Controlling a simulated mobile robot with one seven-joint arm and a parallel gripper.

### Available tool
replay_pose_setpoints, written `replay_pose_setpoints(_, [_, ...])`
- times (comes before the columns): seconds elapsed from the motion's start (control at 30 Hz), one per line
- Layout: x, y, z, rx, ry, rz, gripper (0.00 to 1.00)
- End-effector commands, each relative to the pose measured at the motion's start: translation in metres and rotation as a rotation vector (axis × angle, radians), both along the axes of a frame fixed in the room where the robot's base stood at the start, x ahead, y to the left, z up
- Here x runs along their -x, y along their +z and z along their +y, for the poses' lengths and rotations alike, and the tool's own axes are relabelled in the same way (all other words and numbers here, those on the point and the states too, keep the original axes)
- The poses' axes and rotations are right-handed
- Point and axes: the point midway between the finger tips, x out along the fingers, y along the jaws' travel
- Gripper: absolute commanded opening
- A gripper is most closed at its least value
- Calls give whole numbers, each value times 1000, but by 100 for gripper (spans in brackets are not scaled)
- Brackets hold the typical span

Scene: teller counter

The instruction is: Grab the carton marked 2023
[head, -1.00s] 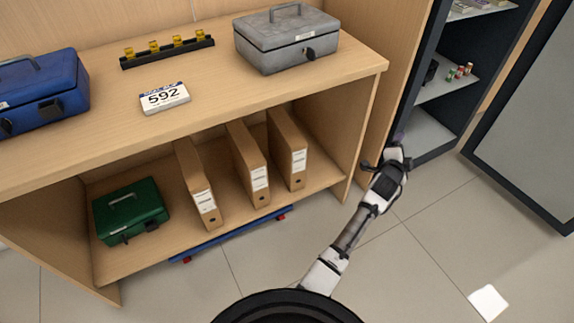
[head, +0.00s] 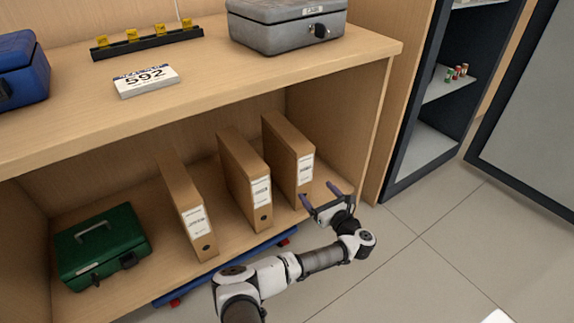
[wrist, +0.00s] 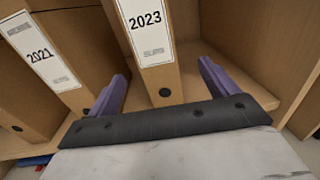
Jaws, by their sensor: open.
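The carton marked 2023 (wrist: 158,72) is a tall brown box file with a white label and a round hole near its foot. It stands upright on the lower shelf, and in the head view it is the rightmost of three cartons (head: 286,150). My gripper (head: 320,195) is open in front of its lower front face. In the wrist view the purple fingers (wrist: 163,78) show on either side of the carton, with nothing gripped. I cannot tell whether the tips reach past its front face. The carton marked 2021 (wrist: 42,62) stands to its left.
Another carton (head: 184,205) stands further left, beside a green cash box (head: 103,245). The wooden shelf side panel (head: 372,125) is close on the right. The counter top above holds a grey cash box (head: 285,30), a 592 sign (head: 146,81) and a blue box (head: 22,75).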

Motion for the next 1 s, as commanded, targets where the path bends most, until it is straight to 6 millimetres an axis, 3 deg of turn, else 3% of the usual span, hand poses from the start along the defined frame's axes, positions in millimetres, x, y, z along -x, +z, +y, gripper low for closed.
replay_pose_setpoints(0.3, [-51, -1, 31, 3, -1, -2, 85])
replay_pose_setpoints(0.63, [-69, 0, 46, 5, -1, -1, 85])
replay_pose_setpoints(1.0, [-101, 3, 71, 6, -2, 1, 85])
